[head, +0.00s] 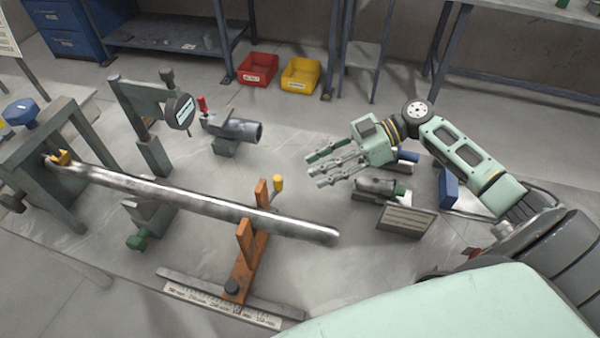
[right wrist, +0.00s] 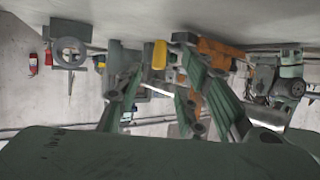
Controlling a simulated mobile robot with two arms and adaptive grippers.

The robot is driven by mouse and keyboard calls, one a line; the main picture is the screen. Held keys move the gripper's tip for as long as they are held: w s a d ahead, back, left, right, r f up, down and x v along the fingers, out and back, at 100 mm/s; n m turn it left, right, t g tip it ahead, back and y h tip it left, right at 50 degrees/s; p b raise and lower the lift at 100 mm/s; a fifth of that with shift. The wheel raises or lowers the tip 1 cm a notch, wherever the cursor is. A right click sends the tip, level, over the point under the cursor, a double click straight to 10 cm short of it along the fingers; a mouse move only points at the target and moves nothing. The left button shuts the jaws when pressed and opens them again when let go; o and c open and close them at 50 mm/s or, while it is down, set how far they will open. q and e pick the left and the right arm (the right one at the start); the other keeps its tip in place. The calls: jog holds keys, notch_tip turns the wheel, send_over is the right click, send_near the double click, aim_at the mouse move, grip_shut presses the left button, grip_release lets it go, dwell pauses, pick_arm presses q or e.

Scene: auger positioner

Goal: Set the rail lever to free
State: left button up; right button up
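A short lever with a yellow knob (head: 278,183) stands beside the orange V-shaped support (head: 246,258) on a flat rail with a printed scale (head: 215,303). I take it for the rail lever; its setting cannot be read. The yellow knob also shows in the right wrist view (right wrist: 160,55), beyond my fingers, with orange parts (right wrist: 214,48) near it. My right gripper (head: 318,168) is open and empty, fingers spread and pointing left, above the bench to the upper right of the yellow knob and apart from it. My left gripper is not in view.
A long metal tube (head: 190,194) lies across the orange support and reaches a grey frame (head: 62,150) at left. A dial stand (head: 150,118), a red-handled clamp (head: 232,132) and a cylindrical fixture (head: 378,186) stand around. Clear bench lies right of the tube's end.

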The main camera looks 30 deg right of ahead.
jog(key=shift+v, duration=1.25)
